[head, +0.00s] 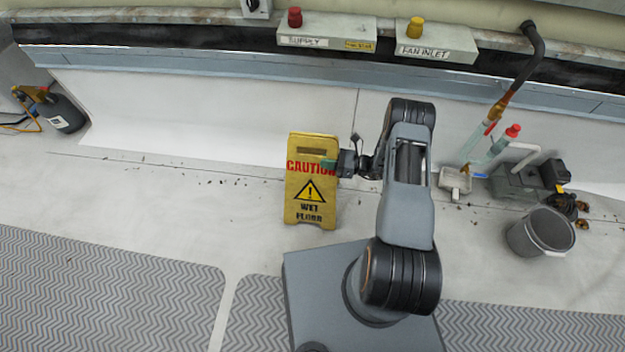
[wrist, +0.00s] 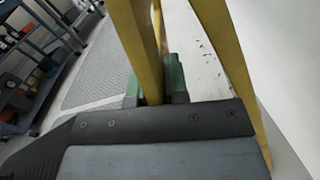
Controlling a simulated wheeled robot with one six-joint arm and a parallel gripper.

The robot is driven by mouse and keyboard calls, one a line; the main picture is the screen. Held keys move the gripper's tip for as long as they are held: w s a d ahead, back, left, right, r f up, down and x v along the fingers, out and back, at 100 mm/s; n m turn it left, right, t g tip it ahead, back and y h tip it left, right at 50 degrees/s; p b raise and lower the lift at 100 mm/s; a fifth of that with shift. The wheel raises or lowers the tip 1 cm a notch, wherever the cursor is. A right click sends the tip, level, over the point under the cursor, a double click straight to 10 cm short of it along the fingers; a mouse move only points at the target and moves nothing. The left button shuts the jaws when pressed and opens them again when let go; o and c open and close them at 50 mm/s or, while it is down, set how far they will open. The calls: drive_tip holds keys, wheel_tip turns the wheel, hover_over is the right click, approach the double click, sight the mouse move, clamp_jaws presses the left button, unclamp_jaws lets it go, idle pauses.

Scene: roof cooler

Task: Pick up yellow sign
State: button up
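The yellow sign (head: 299,195) is a folding wet-floor caution board with red and black lettering and a warning triangle. It stands on the light floor left of my arm in the head view. My gripper (head: 330,166) is at its right edge, a little above mid-height. In the wrist view, a yellow panel of the sign (wrist: 134,35) runs down between the green fingertips of my gripper (wrist: 156,88), which close against it on both sides. Another yellow panel passes to the right of the fingers. The exact contact is partly hidden by the panel.
A grey bucket (head: 541,234) and a pump with pipes (head: 520,183) stand to the right. A dark bottle (head: 62,113) is at the far left. Boxes labelled supply (head: 326,33) and fan inlet (head: 436,42) line the back ledge.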

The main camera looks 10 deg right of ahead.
clamp_jaws()
idle(0.8)
drive_tip(key=shift+r, duration=0.1)
